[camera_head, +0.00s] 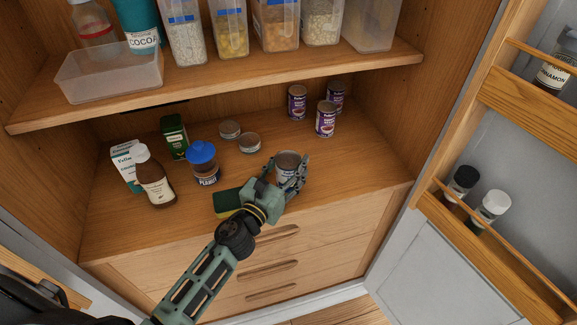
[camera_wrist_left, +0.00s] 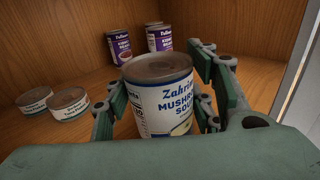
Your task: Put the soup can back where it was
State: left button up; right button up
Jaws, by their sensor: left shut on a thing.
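The soup can (camera_wrist_left: 162,98) has a white and blue label reading "Zahri... MUSHR... SOUP" and a brownish top. In the head view the soup can (camera_head: 287,164) is at the front right part of the lower shelf. My left gripper (camera_head: 290,175) is shut on it, with a finger on each side; the fingers also show in the left wrist view (camera_wrist_left: 165,110). The can looks about upright. Its base is hidden, so I cannot tell whether it touches the shelf. My right gripper is not in view.
Several purple cans (camera_head: 326,119) stand at the back right. Two low tins (camera_head: 249,143), a blue-lidded peanut jar (camera_head: 202,164) and a brown bottle (camera_head: 154,178) stand to the left. A green sponge (camera_head: 226,202) lies beside my gripper. The shelf's right front is clear.

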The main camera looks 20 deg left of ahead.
pick_arm(q)
jog(key=o, duration=1.5)
jog(key=shift+f, duration=0.1)
jog(key=shift+c, duration=0.2)
jog(key=shift+r, duration=0.3)
jog(key=s+b, duration=0.1)
jog(key=s, duration=0.2)
jog(key=s+a+b, duration=0.1)
jog(key=s, duration=0.3)
jog(key=s+a+b, duration=0.1)
jog(key=s, duration=0.2)
jog(key=shift+s+f, duration=0.3)
jog(key=shift+s+a+r, duration=0.15)
jog(key=shift+s+r, duration=0.05)
jog(key=shift+s, duration=0.45)
jog(key=shift+f, duration=0.1)
